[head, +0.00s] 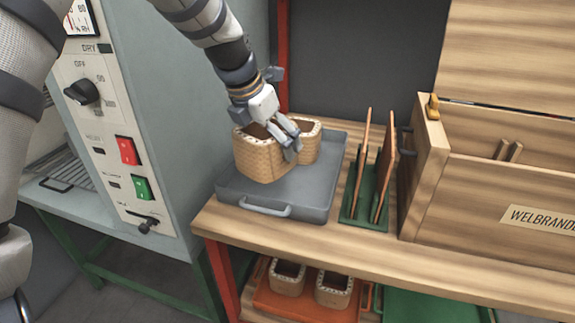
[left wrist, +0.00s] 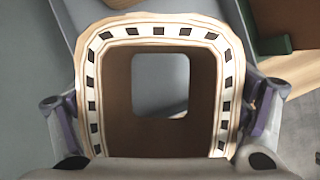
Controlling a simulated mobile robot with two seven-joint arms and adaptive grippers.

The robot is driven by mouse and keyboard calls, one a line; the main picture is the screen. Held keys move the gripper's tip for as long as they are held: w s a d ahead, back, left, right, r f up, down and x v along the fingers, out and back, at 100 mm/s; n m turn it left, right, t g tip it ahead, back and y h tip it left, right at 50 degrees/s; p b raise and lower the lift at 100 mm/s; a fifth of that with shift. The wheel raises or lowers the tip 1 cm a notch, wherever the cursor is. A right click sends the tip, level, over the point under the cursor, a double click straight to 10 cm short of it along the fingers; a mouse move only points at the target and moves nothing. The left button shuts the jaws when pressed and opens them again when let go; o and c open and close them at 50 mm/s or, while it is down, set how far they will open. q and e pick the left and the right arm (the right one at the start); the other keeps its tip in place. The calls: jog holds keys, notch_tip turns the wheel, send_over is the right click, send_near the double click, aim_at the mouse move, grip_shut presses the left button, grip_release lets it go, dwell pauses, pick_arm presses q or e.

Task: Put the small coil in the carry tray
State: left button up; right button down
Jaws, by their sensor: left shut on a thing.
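The grey carry tray (head: 300,206), with a handle at its front, lies on the wooden bench. My left gripper (head: 287,147) is over it, shut on a tan woven coil (head: 262,162), which I take for the small coil. In the left wrist view this coil (left wrist: 160,29) shows its pale rim with dark square slots, with a finger at each side. It is upright; grey shows through its opening. Whether its base touches the tray floor, I cannot tell. My right gripper is not in view.
Right of the tray is a green rack (head: 351,210) with upright reddish panels, then an open wooden crate (head: 490,200). A grey oven cabinet (head: 175,130) stands at the left. Below, an orange tray (head: 305,306) holds two coils. The tray's front floor is clear.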

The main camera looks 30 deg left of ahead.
pick_arm(q)
jog(key=x, duration=0.6)
jog(key=shift+w+d+b, duration=0.4)
jog(key=shift+w, duration=0.05)
notch_tip(320, 180, down, 3)
jog(key=shift+w+f, duration=0.1)
jog(key=shift+w, duration=0.1)
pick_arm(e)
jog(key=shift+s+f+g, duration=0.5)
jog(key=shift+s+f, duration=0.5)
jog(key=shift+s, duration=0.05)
pick_arm(q)
jog(key=o, duration=1.4)
jog(key=shift+o, duration=0.2)
jog(key=shift+s, duration=0.1)
